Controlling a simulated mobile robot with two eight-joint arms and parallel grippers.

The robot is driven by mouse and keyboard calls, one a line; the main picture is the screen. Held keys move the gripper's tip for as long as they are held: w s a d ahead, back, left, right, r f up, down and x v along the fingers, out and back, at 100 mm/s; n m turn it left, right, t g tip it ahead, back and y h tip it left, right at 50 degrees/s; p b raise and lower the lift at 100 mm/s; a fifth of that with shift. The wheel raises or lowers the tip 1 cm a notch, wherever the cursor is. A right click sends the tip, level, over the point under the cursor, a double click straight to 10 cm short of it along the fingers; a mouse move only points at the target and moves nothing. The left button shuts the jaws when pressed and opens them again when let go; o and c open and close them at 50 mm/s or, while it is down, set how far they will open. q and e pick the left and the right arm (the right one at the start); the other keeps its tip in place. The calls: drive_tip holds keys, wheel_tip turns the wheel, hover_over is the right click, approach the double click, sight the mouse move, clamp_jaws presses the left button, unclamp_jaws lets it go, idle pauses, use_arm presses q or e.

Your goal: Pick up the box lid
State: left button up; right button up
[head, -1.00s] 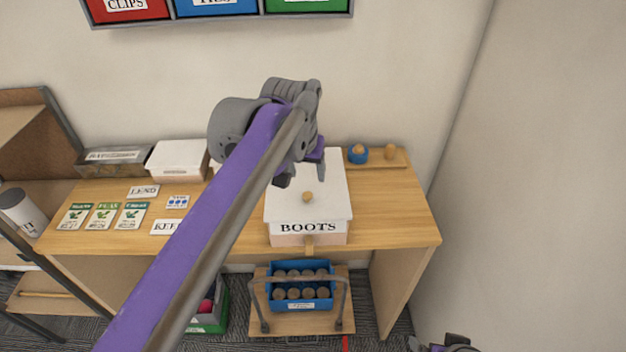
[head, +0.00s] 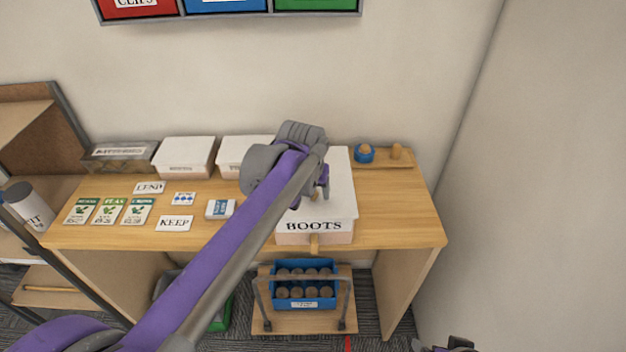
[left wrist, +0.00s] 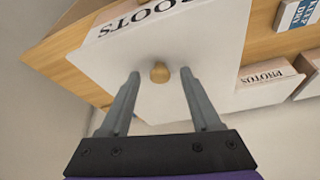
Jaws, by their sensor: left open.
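The white box lid (head: 338,209) lies on the box marked BOOTS (head: 314,237), near the right part of the desk. A small round wooden knob stands on the lid; it shows clearly in the left wrist view (left wrist: 159,72). My left gripper (left wrist: 157,74) is open, with its two fingers on either side of the knob and a gap on each side. In the head view my left gripper (head: 311,198) is low over the lid, and hides part of the knob. At the bottom edge of the head view, a small part of my right arm shows, but its jaws cannot be made out.
White boxes (head: 184,157) and a clear bin (head: 118,157) stand along the wall. A wooden tray (head: 385,163) with a blue item is behind right. A cart with a blue crate (head: 304,303) is below.

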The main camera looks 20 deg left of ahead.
use_arm(q)
clamp_jaws()
drive_tip(key=shift+r, duration=0.15)
